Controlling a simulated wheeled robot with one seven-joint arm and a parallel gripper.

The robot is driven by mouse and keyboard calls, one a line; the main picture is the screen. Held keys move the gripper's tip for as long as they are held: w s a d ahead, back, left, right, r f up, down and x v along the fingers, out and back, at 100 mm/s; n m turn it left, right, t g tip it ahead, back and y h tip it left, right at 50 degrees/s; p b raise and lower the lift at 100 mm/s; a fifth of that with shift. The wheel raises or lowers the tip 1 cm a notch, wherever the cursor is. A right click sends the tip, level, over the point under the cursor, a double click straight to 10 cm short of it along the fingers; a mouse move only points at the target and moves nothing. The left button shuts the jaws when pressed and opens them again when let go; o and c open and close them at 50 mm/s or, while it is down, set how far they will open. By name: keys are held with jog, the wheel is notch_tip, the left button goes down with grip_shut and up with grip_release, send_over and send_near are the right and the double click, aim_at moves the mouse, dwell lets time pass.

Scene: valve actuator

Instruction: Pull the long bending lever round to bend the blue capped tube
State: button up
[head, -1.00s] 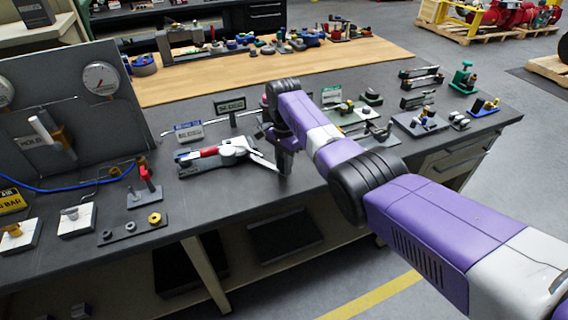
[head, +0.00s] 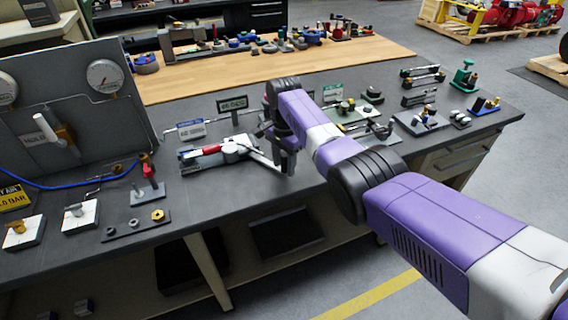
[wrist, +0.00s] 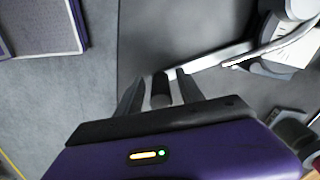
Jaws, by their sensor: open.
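The tube bender (head: 225,150) lies on the dark bench, with a grey and white body and a red grip (head: 206,150). Its long pale lever (head: 263,160) points right towards my gripper (head: 286,165). In the wrist view the silvery lever (wrist: 215,59) runs in from the upper right. A dark cylinder (wrist: 160,92), seemingly the lever's end, shows between the two fingers of my gripper (wrist: 159,84). The fingers are open and stand apart on either side of it; I cannot tell if either touches. I cannot make out the blue capped tube.
A gauge panel (head: 75,125) and small fittings (head: 134,224) are on the left. Other tools and blocks (head: 422,118) fill the bench's right. Bare bench lies in front of the bender.

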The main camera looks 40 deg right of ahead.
jog(key=shift+r, duration=0.15)
notch_tip(320, 180, up, 8)
jog(key=shift+f+b, duration=0.2)
jog(key=shift+b, duration=0.1)
dwell(0.4)
